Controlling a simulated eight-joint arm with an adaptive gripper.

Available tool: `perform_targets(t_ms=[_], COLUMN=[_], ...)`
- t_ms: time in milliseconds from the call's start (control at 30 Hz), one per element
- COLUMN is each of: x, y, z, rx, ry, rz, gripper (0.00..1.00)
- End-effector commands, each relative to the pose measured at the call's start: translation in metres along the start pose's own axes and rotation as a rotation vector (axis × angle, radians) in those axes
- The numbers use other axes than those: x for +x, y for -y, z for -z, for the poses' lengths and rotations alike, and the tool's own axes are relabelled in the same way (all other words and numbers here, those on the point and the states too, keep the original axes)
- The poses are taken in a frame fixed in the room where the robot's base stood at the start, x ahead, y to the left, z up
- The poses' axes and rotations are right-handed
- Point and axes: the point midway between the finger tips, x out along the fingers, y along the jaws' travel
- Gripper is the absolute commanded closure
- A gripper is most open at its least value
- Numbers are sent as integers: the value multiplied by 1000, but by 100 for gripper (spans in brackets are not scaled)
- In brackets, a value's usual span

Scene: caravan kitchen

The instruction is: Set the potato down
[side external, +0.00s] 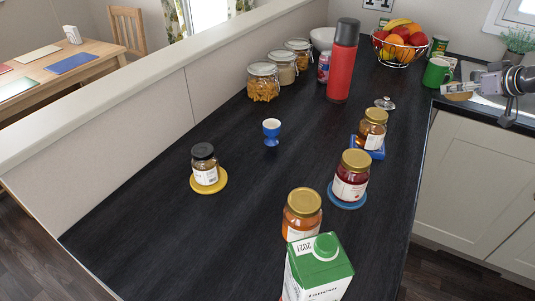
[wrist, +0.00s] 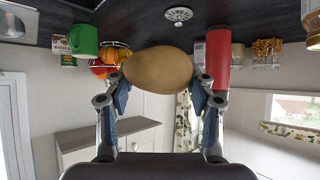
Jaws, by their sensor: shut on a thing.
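A tan, oval potato (wrist: 158,69) is held between the two fingertips of my gripper (wrist: 160,84) in the wrist view, which shows the room upside down. In the side external view my gripper (side external: 470,90) is at the right edge, near the counter's right end by the sink. The potato (side external: 457,96) shows there at its fingertips, partly hidden by the fingers. My gripper is shut on it. I cannot tell from these frames how far the potato is above the surface below it.
A green mug (side external: 437,72) and a fruit basket (side external: 399,43) stand near my gripper. A red flask (side external: 343,60), a metal lid (side external: 385,103), an egg cup (side external: 271,131), several jars and a carton (side external: 318,269) stand on the dark counter (side external: 240,240).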

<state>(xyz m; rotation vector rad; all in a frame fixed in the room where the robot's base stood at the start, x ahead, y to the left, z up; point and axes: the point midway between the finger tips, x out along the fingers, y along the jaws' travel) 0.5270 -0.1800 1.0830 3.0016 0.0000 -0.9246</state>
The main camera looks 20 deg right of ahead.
Motion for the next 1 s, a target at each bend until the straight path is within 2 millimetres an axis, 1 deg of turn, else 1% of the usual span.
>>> perform_targets(t_ms=[200,367,467,800,900,1000], x=[14,22,34,92,105,114], y=[0,4,15,66,78,86], z=[-20,-26,-29,-37,-40,-41], rx=[1,0,-3,-3,-1,-1], ry=[0,0,1,0,0,0], rz=[-1,0,3,2,2,0], gripper=[80,80,80,80,80,80])
